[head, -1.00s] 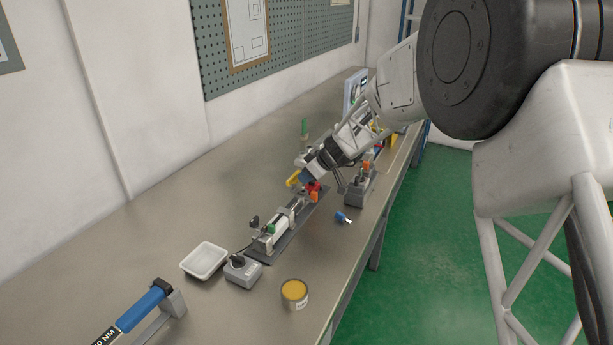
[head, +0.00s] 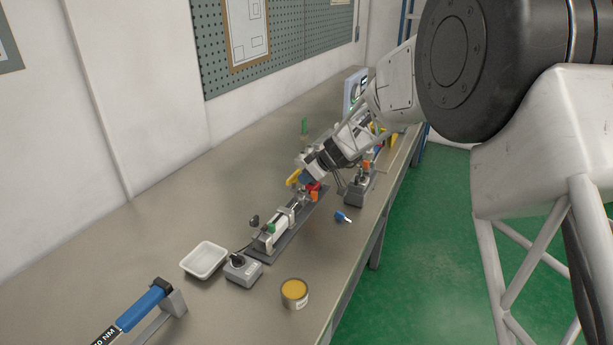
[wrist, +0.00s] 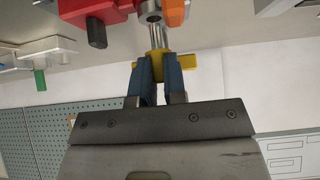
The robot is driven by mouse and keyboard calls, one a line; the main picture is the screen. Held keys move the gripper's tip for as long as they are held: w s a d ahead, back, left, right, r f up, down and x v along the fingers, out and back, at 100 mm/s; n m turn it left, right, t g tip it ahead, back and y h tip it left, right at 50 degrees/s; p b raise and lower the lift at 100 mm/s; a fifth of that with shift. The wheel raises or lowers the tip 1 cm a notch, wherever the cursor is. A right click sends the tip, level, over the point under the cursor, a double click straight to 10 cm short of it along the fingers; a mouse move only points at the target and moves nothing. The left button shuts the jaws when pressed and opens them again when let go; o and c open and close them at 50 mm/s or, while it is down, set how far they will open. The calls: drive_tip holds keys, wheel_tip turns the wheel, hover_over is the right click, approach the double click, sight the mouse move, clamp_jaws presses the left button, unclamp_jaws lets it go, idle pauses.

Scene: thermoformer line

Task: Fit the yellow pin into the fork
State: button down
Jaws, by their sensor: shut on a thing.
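My gripper (wrist: 158,82) is shut on the yellow pin (wrist: 187,62), with its blue fingers on either side of the yellow head. The pin's bare metal shank points up in the wrist view towards a round grey metal end (wrist: 149,10), which looks like part of the fork. The shank tip is close to this end; I cannot tell whether it touches or has entered. In the head view my gripper (head: 305,179) is at the far end of the cylinder fixture, with the yellow head (head: 293,177) showing at its left. The fork is too small to make out there.
A red block (wrist: 84,9) and an orange part (wrist: 173,11) flank the metal end closely. The cylinder (head: 281,226) lies on a dark baseplate. A white tray (head: 204,274), grey box (head: 242,268), yellow-topped tin (head: 294,291) and blue-handled item (head: 342,216) stand around it.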

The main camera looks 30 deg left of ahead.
drive_tip(key=shift+f, duration=1.5)
drive_tip(key=c, duration=1.1)
unclamp_jaws()
drive_tip(key=v, duration=0.8)
